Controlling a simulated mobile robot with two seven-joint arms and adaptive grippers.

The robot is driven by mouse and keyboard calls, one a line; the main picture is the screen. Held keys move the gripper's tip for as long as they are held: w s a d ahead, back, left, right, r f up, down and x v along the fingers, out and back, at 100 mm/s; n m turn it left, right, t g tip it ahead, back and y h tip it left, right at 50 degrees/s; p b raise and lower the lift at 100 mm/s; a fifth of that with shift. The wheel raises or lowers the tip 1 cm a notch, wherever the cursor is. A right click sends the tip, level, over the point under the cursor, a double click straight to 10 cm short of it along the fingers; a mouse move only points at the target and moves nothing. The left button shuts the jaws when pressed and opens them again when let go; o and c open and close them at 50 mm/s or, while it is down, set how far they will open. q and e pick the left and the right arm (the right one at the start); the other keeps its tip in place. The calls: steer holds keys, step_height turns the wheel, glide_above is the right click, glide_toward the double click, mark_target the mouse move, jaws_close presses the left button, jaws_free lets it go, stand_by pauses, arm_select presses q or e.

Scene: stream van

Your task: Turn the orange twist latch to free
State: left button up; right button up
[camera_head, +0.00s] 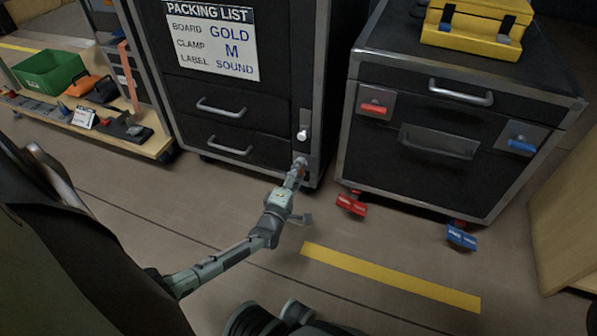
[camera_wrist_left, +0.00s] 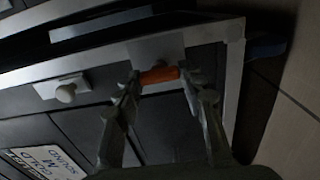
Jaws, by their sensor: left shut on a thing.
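The orange twist latch (camera_wrist_left: 159,75) sits on a metal plate near the lower corner of the dark cabinet (camera_head: 240,120). In the left wrist view it lies between the two fingers. My left gripper (camera_head: 300,163) reaches the cabinet's lower right edge in the head view, and its fingers show in the left wrist view (camera_wrist_left: 158,78). It is shut on the latch. In the head view the gripper hides most of the latch. My right gripper is not in view.
A white knob (camera_head: 303,134) is above the latch, and two drawer handles (camera_head: 220,108) are to its left. A second cabinet (camera_head: 450,110) with red and blue foot pedals (camera_head: 352,204) stands at the right. A low shelf (camera_head: 100,130) with a green bin (camera_head: 48,72) is at left. The floor in front is clear.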

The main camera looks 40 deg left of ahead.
arm_select(q)
steer(key=o, duration=1.2)
steer(key=shift+c, duration=0.2)
steer(key=v, duration=1.2)
